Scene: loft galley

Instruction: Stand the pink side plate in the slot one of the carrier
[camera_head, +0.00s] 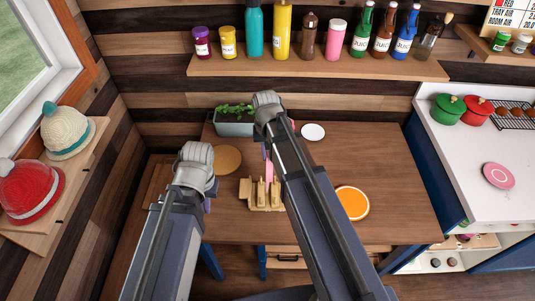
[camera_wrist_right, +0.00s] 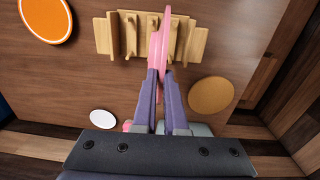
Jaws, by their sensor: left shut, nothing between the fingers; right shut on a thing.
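The pink side plate (camera_wrist_right: 166,30) is seen edge-on in the right wrist view, held upright. My right gripper (camera_wrist_right: 160,76) is shut on its near edge. The wooden carrier (camera_wrist_right: 107,37) has several upright dividers, and the far part of the plate overlaps it between two of them. I cannot tell whether the plate rests on the carrier's base. In the head view the plate (camera_head: 269,172) stands at the back of the carrier (camera_head: 253,204), partly hidden by my right arm. My left gripper (camera_head: 206,205) is shut and empty, left of the carrier, mostly hidden by its wrist.
An orange plate (camera_head: 352,203) lies right of the carrier, a round brown mat (camera_head: 227,159) behind-left, a white dish (camera_head: 312,132) and a planter (camera_head: 234,128) at the back. Another pink plate (camera_head: 499,176) lies on the white counter. The table's right side is clear.

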